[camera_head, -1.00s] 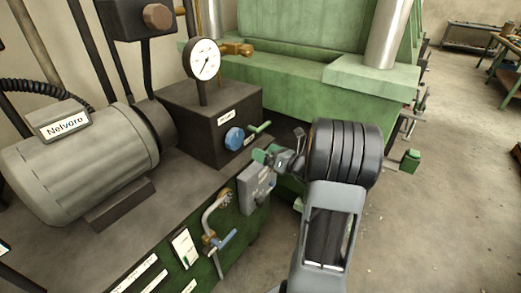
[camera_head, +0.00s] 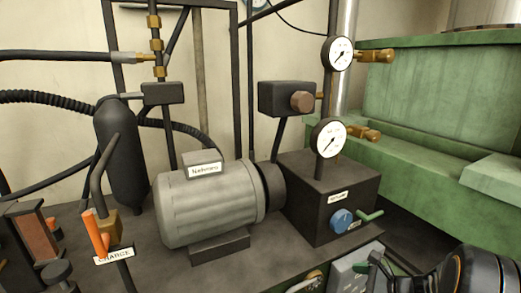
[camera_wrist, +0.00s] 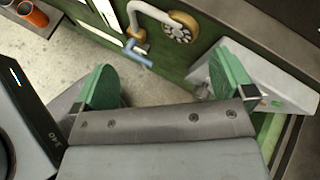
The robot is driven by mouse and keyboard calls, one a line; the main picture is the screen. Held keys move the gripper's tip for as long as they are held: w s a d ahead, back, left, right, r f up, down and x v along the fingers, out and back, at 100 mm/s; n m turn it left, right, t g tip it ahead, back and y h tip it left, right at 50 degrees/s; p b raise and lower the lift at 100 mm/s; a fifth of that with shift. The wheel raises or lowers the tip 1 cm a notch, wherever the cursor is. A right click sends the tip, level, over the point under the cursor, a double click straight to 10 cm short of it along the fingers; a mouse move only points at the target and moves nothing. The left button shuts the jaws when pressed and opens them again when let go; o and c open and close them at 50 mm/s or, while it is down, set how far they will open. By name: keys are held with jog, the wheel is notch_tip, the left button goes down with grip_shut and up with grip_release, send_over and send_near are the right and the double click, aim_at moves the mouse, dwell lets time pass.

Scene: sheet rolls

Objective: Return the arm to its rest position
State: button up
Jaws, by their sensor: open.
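My gripper (camera_wrist: 166,78) is open in the wrist view, its two green-padded fingers wide apart with nothing between them. Its right finger is in front of a light grey box (camera_wrist: 285,98) on the green panel; I cannot tell whether they touch. In the head view, my dark arm shows only at the bottom right corner, close to the same grey box (camera_head: 352,270). Most of the arm is out of frame.
A bent pipe with a blue-handled valve (camera_wrist: 138,52) is close ahead of the fingers. The bench holds a grey motor (camera_head: 210,203), a dark block (camera_head: 300,205) with a blue knob (camera_head: 341,220), and gauges (camera_head: 329,138). A green machine (camera_head: 440,95) stands right.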

jog(key=s+a+r+n+g+h+p, duration=0.55)
jog(key=s+n, duration=0.25)
jog(key=n, duration=0.5)
jog(key=s+a+r+n+h+p, duration=0.1)
jog(key=a+r+n+p, duration=0.1)
jog(key=r+n, duration=0.3)
jog(key=s+a+r+n+t+h+p, duration=0.1)
jog(key=r+n+p, duration=0.3)
jog(key=r, duration=0.5)
jog(key=shift+s+a+r+n+h, duration=0.15)
jog(key=shift+s+a+n+h, duration=0.35)
jog(key=shift+a+h, duration=0.3)
jog(key=shift+t, duration=0.25)
